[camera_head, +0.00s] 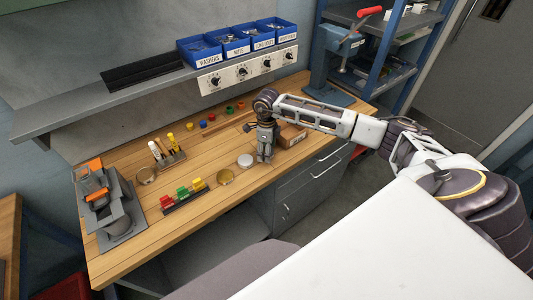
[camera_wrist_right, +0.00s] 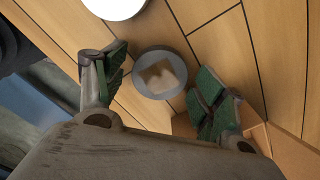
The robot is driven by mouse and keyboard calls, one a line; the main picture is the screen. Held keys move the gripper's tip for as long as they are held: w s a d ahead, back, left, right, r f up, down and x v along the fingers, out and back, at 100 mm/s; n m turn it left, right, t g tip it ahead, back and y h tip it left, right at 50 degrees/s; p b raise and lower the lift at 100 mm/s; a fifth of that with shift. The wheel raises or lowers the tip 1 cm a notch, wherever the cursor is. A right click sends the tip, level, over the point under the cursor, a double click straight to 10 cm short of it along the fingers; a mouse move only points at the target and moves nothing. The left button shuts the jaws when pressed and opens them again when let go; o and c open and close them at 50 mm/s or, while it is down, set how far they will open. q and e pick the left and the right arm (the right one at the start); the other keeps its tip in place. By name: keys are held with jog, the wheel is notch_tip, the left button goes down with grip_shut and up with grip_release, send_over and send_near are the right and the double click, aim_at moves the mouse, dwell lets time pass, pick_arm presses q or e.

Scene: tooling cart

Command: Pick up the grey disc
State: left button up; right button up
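The grey disc (camera_wrist_right: 160,73) lies flat on the wooden worktop in the right wrist view. Its shiny middle shows a tan square patch. My right gripper (camera_head: 264,158) points down over the worktop near the front edge. In the right wrist view, its green-padded fingers (camera_wrist_right: 158,88) are spread open, with the disc between and beyond them. I see no contact with the disc. In the head view the gripper seems to hide the disc. My left gripper is not in view.
A pale disc (camera_head: 245,160) lies just left of the gripper, also in the wrist view (camera_wrist_right: 115,4). Brass discs (camera_head: 225,176) (camera_head: 146,175) lie farther left. A cardboard box (camera_head: 292,136) stands close right of the gripper. A block rack (camera_head: 184,197) stands left; a shelf (camera_head: 150,90) overhangs the back.

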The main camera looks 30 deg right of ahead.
jog(key=c, duration=1.1)
jog(key=shift+r+b, duration=0.95)
jog(key=shift+r, duration=4.1)
